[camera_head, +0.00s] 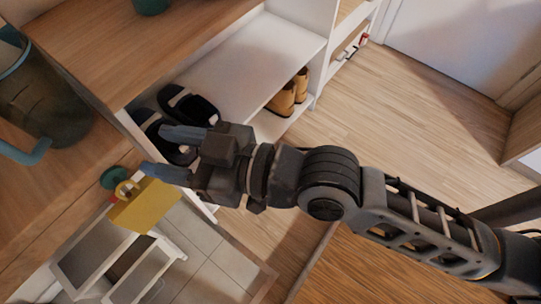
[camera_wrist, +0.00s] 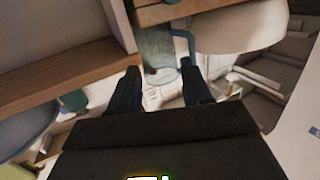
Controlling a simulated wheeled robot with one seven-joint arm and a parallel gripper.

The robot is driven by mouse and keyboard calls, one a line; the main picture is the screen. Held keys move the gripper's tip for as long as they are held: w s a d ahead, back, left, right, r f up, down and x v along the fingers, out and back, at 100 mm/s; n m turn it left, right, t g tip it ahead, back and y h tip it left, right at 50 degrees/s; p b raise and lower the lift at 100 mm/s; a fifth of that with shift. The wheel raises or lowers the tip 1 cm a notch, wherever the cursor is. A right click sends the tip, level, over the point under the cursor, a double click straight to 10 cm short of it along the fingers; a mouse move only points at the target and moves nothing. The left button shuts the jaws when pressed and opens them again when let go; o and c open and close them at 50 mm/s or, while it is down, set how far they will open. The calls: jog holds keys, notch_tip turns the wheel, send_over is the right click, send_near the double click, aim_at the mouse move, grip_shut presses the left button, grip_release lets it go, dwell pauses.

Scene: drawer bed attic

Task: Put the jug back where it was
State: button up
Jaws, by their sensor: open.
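The jug (camera_head: 45,105) is a see-through dark vessel with a teal rim and a teal handle. It is at the left edge of the head view, on a wooden surface, partly cut off by the frame. In the wrist view the jug (camera_wrist: 158,45) shows beyond the fingertips, with its teal handle at its right. My gripper (camera_head: 155,152) is open and empty, to the right of the jug and apart from it. In the wrist view my gripper (camera_wrist: 162,82) has its two dark fingers spread.
A white shelf unit (camera_head: 285,45) with a wooden top holds dark slippers (camera_head: 188,105) and tan boots (camera_head: 290,92). A yellow box-like object (camera_head: 145,205) is just below my fingers, near a white step stool (camera_head: 95,265). Wooden floor (camera_head: 400,110) is clear at right.

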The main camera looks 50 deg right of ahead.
jog(key=s+d+f+m+h, duration=0.1)
jog(key=s+d+h, duration=0.1)
jog(key=s+d, duration=0.2)
jog(key=s+d+f+m+h, duration=0.1)
jog(key=s+d, duration=0.3)
jog(key=s, duration=0.7)
jog(key=s+d+f+m+g+h, duration=0.1)
jog(key=s+d+f+m+h, duration=0.1)
jog(key=s, duration=0.6)
jog(key=shift+d+h, duration=0.7)
jog(key=shift+d, duration=0.2)
jog(key=shift+s, duration=0.1)
jog(key=shift+c, duration=0.5)
